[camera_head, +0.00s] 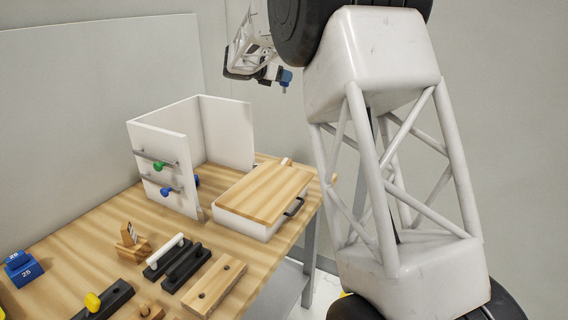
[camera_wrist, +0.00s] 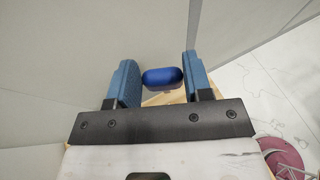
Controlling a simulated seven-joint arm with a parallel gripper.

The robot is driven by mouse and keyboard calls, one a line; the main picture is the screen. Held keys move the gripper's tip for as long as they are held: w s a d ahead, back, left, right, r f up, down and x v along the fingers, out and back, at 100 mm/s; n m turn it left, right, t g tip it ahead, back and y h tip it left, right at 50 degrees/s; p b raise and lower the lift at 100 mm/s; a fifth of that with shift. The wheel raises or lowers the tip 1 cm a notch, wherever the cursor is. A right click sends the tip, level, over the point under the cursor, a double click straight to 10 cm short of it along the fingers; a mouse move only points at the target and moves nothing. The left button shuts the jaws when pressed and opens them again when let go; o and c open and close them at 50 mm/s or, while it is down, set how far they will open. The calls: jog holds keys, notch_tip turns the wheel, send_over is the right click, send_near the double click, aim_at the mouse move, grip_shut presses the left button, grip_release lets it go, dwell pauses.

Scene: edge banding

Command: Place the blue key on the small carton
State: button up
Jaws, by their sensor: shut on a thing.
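My gripper (camera_head: 284,75) is raised in the air above and beyond the right rear of the table in the head view. In the wrist view, the gripper (camera_wrist: 161,92) has its two blue fingers on either side of a rounded, glossy blue piece, the blue key (camera_wrist: 163,77). The key's far end is hidden in that view. A small tan block with a dark marking (camera_head: 128,232) stands on the table at the front left. It may be the small carton, but I cannot tell for sure.
Blue weights (camera_head: 22,268), black-based handles (camera_head: 186,267) and a drilled wooden board (camera_head: 214,286) crowd the table's front.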

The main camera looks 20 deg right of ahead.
dwell(0.3)
send_over(282, 162)
notch_tip(282, 162, down, 24)
dwell(0.6)
jog(key=shift+s, duration=0.1)
jog(key=shift+f, duration=2)
jog(key=shift+f, duration=0.15)
jog(key=o, duration=1.2)
